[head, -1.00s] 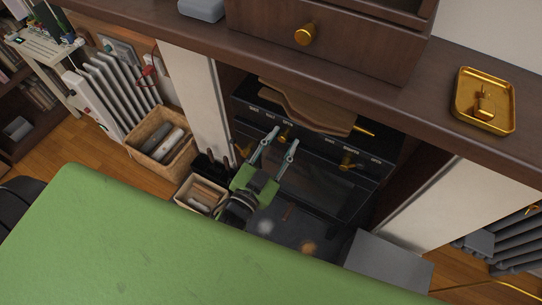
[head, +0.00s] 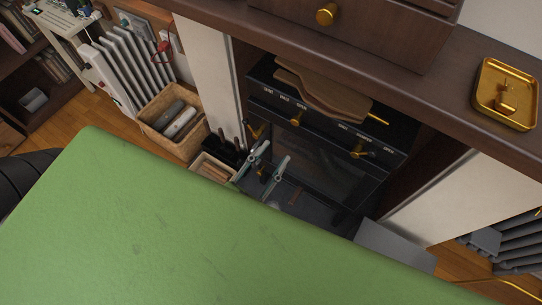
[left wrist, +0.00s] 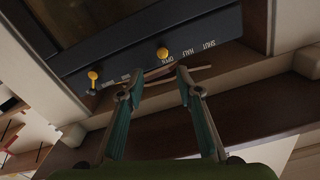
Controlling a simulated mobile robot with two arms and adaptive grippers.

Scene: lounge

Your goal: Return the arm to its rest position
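My left gripper (head: 269,156) shows in the head view in front of the black oven unit (head: 318,153). Its two grey-green fingers are apart with nothing between them. The green gripper body and the rest of the arm are almost wholly hidden behind the large green surface in the foreground. In the left wrist view the same gripper (left wrist: 157,78) has both fingers spread and empty, with the oven's control panel (left wrist: 205,42) and yellow knobs beyond the tips. I cannot tell whether the fingers touch anything. My right gripper is in neither view.
Wooden boards (head: 325,94) lie on top of the oven unit under the dark wooden counter (head: 430,88). A gold tray (head: 492,113) sits on the counter. A wicker basket (head: 158,104) and a smaller box (head: 205,171) stand left of the oven. A grey box (head: 392,247) is at right.

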